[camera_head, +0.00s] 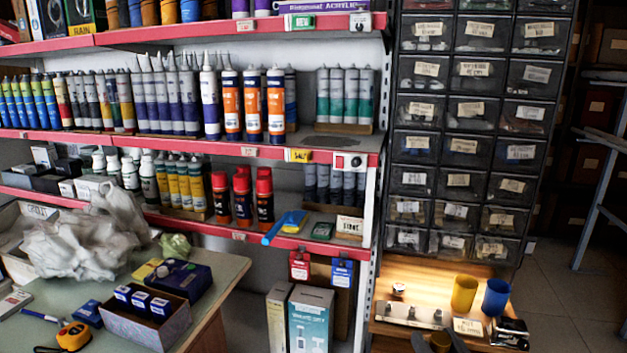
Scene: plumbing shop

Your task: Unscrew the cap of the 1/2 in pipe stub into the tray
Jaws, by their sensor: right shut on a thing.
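My right gripper (440,341) shows at the bottom edge, right of centre, with two dark fingers. It is shut on a small yellow, brass-coloured piece (440,342), which I take for the cap. The frame's edge cuts off the rest. Just behind it, a metal strip (400,312) with several small dark stubs lies on a lit wooden surface (430,276). I cannot tell which stub is the 1/2 in one, nor whether the piece touches it. I cannot make out a tray for certain. My left gripper is not in view.
A yellow cup (464,293) and a blue cup (495,297) stand right of the strip, behind a paper label (467,326) and a shiny metal object (508,334). A drawer cabinet (460,180) rises behind. A cluttered table (225,275) stands at left.

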